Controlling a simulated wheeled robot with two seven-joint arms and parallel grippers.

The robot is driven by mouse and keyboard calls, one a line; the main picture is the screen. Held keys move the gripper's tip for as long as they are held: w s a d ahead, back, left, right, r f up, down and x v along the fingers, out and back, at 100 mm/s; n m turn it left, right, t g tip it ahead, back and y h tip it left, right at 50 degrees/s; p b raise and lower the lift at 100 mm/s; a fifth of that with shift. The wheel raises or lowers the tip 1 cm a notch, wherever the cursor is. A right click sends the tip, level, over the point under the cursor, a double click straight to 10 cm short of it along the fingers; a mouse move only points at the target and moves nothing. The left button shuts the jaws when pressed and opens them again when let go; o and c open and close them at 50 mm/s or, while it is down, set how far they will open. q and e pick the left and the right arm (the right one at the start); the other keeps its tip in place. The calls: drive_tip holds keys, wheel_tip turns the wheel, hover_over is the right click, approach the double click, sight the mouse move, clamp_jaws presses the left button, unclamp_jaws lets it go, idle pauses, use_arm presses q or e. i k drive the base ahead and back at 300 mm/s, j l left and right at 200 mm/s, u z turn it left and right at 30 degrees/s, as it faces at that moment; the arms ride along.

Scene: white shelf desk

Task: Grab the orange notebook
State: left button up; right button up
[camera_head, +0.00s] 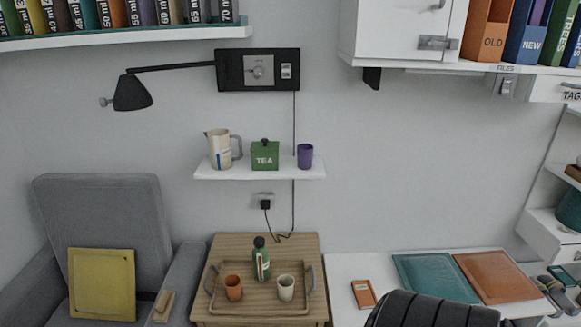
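A small orange notebook-like item (364,294) with a pale label lies flat on the white desk (345,268), near its left side. A larger flat orange item (497,276), like a folder or large notebook, lies farther right on the same desk. I cannot tell for certain which of the two is the orange notebook. Both are uncovered on top, though the black ribbed object stands close in front of them. Neither my left nor my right gripper shows in the head view.
A teal flat item (437,277) lies left of the large orange one. A black ribbed object (430,312), perhaps a chair back, stands at the desk's front. A wooden table (225,248) with cups and a bottle is to the left. Upright folders (487,28) stand on the upper right shelf.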

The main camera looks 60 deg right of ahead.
sight(364, 293)
drive_tip(key=k+z, duration=0.15)
drive_tip(key=z, duration=2.15)
drive_tip(key=i+l+u, duration=1.05)
drive_tip(key=l, duration=0.3)
